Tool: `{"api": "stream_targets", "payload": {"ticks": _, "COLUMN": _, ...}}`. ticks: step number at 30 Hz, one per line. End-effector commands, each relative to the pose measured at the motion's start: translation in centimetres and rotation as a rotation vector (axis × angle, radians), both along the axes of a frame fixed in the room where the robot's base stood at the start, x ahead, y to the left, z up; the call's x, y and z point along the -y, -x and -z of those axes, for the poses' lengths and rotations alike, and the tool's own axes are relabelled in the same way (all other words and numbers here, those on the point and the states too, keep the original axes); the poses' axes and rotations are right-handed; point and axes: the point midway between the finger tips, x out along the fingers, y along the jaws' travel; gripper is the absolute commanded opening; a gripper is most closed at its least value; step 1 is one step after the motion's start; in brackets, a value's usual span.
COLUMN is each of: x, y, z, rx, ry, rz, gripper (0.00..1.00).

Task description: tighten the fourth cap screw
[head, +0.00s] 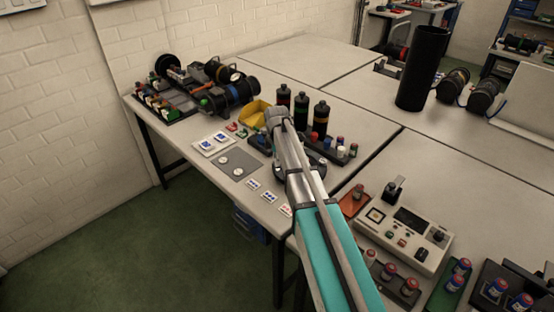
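My arm, grey and teal, reaches from the bottom edge up over the near workbench. Its far end is above the bench beside a yellow bin (254,114). I cannot make out my gripper's fingers, which seem hidden behind the arm. A dark round part (316,170) on the bench is mostly covered by the arm, and I cannot tell what it is. No cap screw can be made out at this size, so I cannot tell which is the fourth or how any of them sits.
Dark bottles (320,118) stand behind the arm. A grey mat (238,164) with two pale discs lies to its left. Black cylindrical equipment (232,92) fills the back left. A control box (408,240) is at right. A tall black cylinder (422,70) stands farther back.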

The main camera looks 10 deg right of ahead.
Motion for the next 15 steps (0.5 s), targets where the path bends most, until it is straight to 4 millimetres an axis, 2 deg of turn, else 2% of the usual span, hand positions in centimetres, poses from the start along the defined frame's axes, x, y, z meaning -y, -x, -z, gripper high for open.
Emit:
{"api": "stream_targets", "payload": {"ticks": 1, "x": -0.01, "y": 0.00, "z": 0.00, "rx": 0.000, "ry": 0.000, "rz": 0.000, "gripper": 0.23}}
{"api": "stream_targets", "payload": {"ticks": 5, "x": -0.03, "y": -0.02, "z": 0.00, "rx": 0.000, "ry": 0.000, "rz": 0.000, "gripper": 0.00}}
{"api": "stream_targets", "payload": {"ticks": 15, "x": -0.06, "y": -0.06, "z": 0.00, "rx": 0.001, "ry": 0.000, "rz": 0.021, "gripper": 0.00}}
